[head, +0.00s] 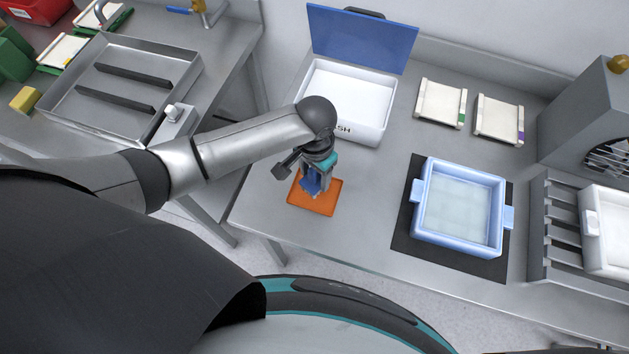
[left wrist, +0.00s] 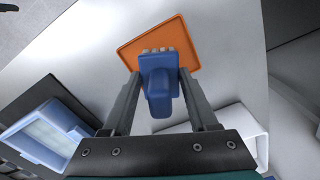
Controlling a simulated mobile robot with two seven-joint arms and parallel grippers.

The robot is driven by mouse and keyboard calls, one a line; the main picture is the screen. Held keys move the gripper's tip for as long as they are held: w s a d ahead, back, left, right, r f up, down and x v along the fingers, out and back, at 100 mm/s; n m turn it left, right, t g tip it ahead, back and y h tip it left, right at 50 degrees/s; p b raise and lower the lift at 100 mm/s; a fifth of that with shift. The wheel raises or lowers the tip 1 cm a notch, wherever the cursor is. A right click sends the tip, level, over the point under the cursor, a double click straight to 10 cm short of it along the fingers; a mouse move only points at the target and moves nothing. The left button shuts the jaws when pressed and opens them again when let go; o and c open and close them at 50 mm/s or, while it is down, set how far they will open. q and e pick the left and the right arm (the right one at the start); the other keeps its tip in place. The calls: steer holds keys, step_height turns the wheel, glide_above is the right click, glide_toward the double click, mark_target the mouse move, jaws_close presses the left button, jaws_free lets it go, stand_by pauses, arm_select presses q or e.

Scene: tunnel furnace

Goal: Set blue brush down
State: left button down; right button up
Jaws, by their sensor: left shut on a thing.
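My left gripper (head: 314,186) is shut on the blue brush (left wrist: 158,85), over the orange mat (head: 329,201) near the table's front left edge. In the left wrist view, the brush sits between the two fingers, with its pale bristle end over the orange mat (left wrist: 181,34). In the head view the brush (head: 311,185) is mostly covered by the gripper. I cannot tell whether the bristles touch the mat. My right gripper is not in view.
A white bin (head: 368,132) with an open blue lid (head: 360,40) stands behind the mat. A light-blue tray (head: 423,212) sits on a black mat (head: 405,237) to the right. Two small trays (head: 441,103) lie at the back. Bare table separates the orange and black mats.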

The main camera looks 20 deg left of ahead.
mark_target(314, 183)
arm_select(q)
step_height(314, 183, down, 4)
steer(key=shift+r+b, duration=0.1)
steer(key=shift+b, duration=0.3)
steer(key=shift+c, duration=0.9)
jaws_free()
steer(key=shift+f, duration=0.2)
step_height(314, 183, up, 12)
steer(key=shift+r+p, duration=0.2)
steer(key=shift+p, duration=0.9)
